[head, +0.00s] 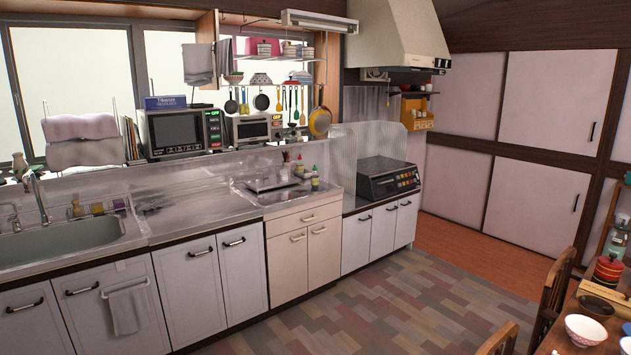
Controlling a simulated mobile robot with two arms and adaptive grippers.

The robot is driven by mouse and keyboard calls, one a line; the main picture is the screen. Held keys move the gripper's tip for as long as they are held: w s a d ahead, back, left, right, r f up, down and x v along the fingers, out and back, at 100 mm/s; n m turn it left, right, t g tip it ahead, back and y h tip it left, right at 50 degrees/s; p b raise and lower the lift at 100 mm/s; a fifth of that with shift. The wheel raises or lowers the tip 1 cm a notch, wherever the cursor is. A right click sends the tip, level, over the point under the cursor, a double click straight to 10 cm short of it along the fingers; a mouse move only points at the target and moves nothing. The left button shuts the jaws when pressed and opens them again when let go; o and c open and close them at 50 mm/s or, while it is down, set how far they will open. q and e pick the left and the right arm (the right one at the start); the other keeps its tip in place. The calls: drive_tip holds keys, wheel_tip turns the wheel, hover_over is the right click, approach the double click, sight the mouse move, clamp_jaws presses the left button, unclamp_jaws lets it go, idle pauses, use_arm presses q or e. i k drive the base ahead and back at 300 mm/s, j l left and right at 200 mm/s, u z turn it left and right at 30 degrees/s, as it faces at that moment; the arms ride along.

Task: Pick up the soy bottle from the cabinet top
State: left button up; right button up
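A small group of bottles stands on the beige cabinet top (260,197) between the sink counter and the stove. One small bottle (315,181) stands nearest the front right of this top. Another bottle (299,167) stands just behind it, to the left. They are too small to read, so I cannot tell which one is the soy bottle. Neither of my grippers shows in the head view.
A flat tray-like item (273,183) lies left of the bottles. A dark stove unit (388,180) stands to the right, and a sink (60,238) at far left. The floor (370,315) before the cabinets is clear; a dining table (590,335) is at lower right.

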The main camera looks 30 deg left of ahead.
sight(314, 177)
drive_tip(key=i+j, duration=0.15)
drive_tip(key=j, duration=0.25)
drive_tip(key=i+j, duration=0.1)
drive_tip(key=j, duration=0.3)
drive_tip(key=i+j+u, duration=0.2)
drive_tip(key=i+j, duration=0.2)
drive_tip(key=i+j+u, duration=0.15)
drive_tip(key=i+j, duration=0.3)
drive_tip(key=i+j+u, duration=0.2)
drive_tip(key=i+j, duration=0.15)
drive_tip(key=i+j+u, duration=0.2)
drive_tip(key=i, duration=0.4)
